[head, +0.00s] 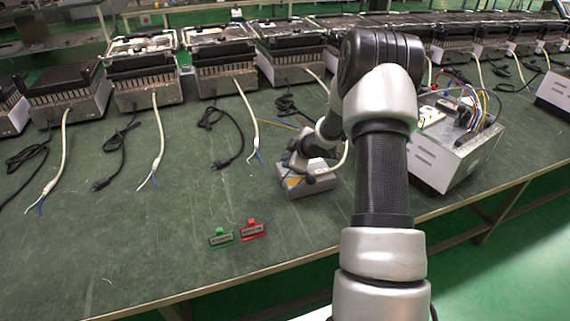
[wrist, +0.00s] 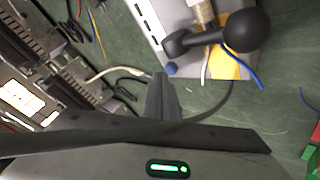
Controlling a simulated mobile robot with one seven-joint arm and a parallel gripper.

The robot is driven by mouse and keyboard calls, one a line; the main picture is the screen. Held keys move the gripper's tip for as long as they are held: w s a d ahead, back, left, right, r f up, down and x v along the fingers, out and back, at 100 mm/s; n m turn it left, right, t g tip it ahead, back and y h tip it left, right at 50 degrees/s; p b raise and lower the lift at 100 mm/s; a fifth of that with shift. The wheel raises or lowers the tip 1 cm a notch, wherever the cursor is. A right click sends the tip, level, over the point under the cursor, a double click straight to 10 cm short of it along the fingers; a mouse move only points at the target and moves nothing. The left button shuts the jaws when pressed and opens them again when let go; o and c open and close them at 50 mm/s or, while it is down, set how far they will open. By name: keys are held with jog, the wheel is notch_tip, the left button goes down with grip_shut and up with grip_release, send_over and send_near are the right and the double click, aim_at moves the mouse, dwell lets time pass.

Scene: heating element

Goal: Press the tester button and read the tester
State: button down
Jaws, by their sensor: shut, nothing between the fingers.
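A small grey box (head: 310,188) with a yellow panel stands on the green bench, partly hidden by my arm. The wrist view shows the box (wrist: 150,22) with a black lever with a round knob (wrist: 247,31), and white and blue wires at it. A small blue button-like part (wrist: 171,68) sits at its near edge. My gripper (wrist: 161,76) is shut and empty, its fingertips close to that blue part. I cannot tell whether they touch. In the head view, my gripper is largely hidden by the arm. No readout is legible.
A larger grey box (head: 455,160) with coloured wires stands at the right. Rows of heater units (head: 142,88) with loose cables line the back. A green tag (head: 221,237) and a red tag (head: 252,230) lie near the front edge. The front left bench is clear.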

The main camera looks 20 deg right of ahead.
jog(key=shift+f+b, duration=0.3)
jog(key=shift+f, duration=0.15)
dwell(0.6)
jog(key=shift+r, duration=0.1)
jog(key=shift+r+p, duration=0.8)
jog(key=shift+p, duration=0.2)
notch_tip(320, 180, up, 5)
jog(key=p, duration=0.5)
dwell(0.4)
